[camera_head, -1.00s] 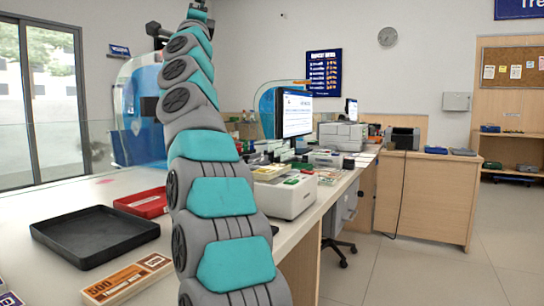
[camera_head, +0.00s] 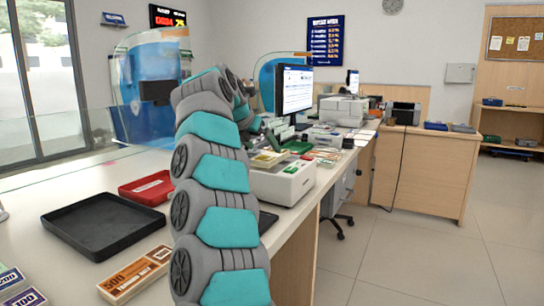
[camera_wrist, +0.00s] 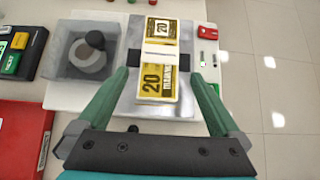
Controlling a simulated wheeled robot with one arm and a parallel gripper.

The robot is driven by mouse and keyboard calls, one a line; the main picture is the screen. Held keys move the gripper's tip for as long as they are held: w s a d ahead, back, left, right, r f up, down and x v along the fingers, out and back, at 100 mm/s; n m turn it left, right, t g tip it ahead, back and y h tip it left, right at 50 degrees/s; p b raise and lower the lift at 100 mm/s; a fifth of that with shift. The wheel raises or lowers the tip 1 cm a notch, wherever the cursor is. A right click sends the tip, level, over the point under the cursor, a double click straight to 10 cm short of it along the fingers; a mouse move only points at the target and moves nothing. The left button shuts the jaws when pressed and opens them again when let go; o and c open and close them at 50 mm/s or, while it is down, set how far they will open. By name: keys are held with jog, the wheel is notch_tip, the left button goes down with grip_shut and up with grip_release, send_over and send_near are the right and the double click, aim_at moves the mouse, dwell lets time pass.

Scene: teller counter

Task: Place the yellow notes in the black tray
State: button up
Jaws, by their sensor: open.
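The yellow notes (camera_wrist: 157,82) are a banded bundle marked 20, lying flat on the silver top of a white machine (camera_wrist: 124,108) in the wrist view. In the head view the yellow notes (camera_head: 267,159) show on the white machine on the counter. My gripper (camera_wrist: 160,74) is open above the machine, with one green finger on each side of the bundle and gaps on both sides. The black tray (camera_head: 66,232) sits on the near counter at left in the head view, empty. My arm covers part of the counter between tray and machine.
A red tray (camera_head: 147,188) stands behind the black tray. An orange 500 bundle (camera_head: 137,274) lies in front of it, with other bundles at the lower left. A monitor (camera_head: 294,90) stands behind the machine.

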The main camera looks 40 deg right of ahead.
aim_at(272, 154)
jog(key=x, duration=0.6)
jog(key=shift+w+d+r+p, duration=0.2)
jog(key=shift+d+p, duration=0.1)
jog(key=shift+d, duration=0.2)
jog(key=shift+c, duration=0.2)
jog(key=c, duration=1.5)
jog(key=shift+r, duration=0.15)
